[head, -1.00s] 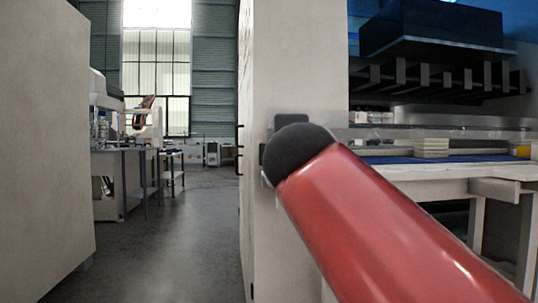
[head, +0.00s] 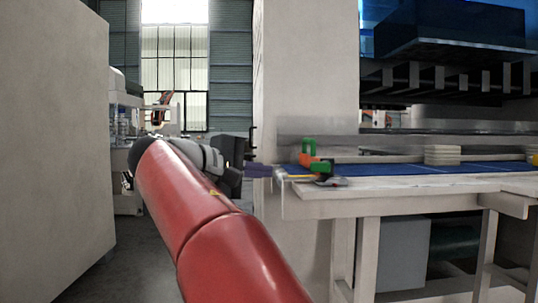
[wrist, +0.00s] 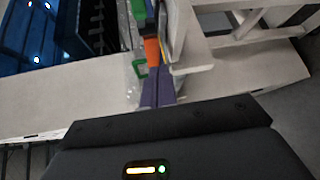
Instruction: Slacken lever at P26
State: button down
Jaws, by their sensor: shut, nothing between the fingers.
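No P26 label is readable, and I cannot tell which part is the lever. An orange part (head: 308,161) with a green upright piece (head: 309,146) sits at the near-left end of the workbench, with a thin yellow strip below it. In the wrist view the orange part (wrist: 152,50) and green piece (wrist: 139,67) lie just beyond my fingertips. My gripper (head: 268,171) has purple fingers, shut and empty, pointing right at the bench's end. They also show in the wrist view (wrist: 158,74). Contact with the orange part cannot be told.
The pale workbench (head: 400,192) carries a blue mat (head: 385,169) and a stack of pale slabs (head: 442,155). A pale column (head: 305,70) rises behind its left end. A large pale panel (head: 50,150) stands at the left. Dark machinery (head: 450,40) overhangs the bench.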

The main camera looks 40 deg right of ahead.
aim_at(324, 169)
jog(key=w+a+m+g+h+p, duration=0.1)
jog(key=w+a+m+g+h, duration=0.1)
jog(key=a+m+g, duration=0.3)
jog(key=s+d, duration=0.5)
jog(key=d, duration=0.5)
jog(key=shift+s+d+r+n+b, duration=0.2)
jog(key=shift+s+d+n+b, duration=0.1)
jog(key=shift+s+d+b, duration=0.1)
